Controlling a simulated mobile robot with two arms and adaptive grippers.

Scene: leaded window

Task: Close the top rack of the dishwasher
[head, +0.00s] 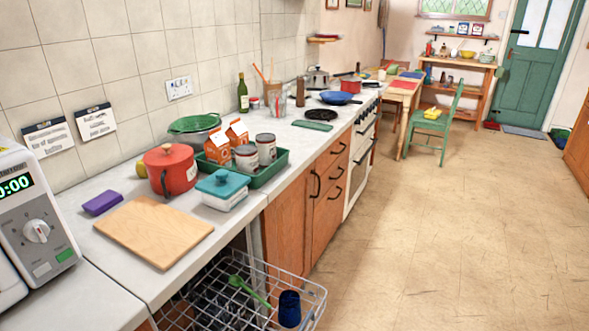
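The dishwasher's wire rack (316,292) is pulled out from under the counter at the bottom of the head view. It holds a green spoon-like utensil (249,290) and a dark blue cup (289,309). Darker items lie behind the wires on its left side and are hard to make out. The rack's lower part is cut off by the frame's edge, and most of the dishwasher is hidden below the counter. Neither of my grippers shows in this view.
A cutting board (154,231), red pot (170,171), teal-lidded container (222,189) and green tray (283,163) stand on the counter above. A microwave (35,220) is at the left. Wooden cabinets (288,228) adjoin the rack. The floor (440,230) at right is clear.

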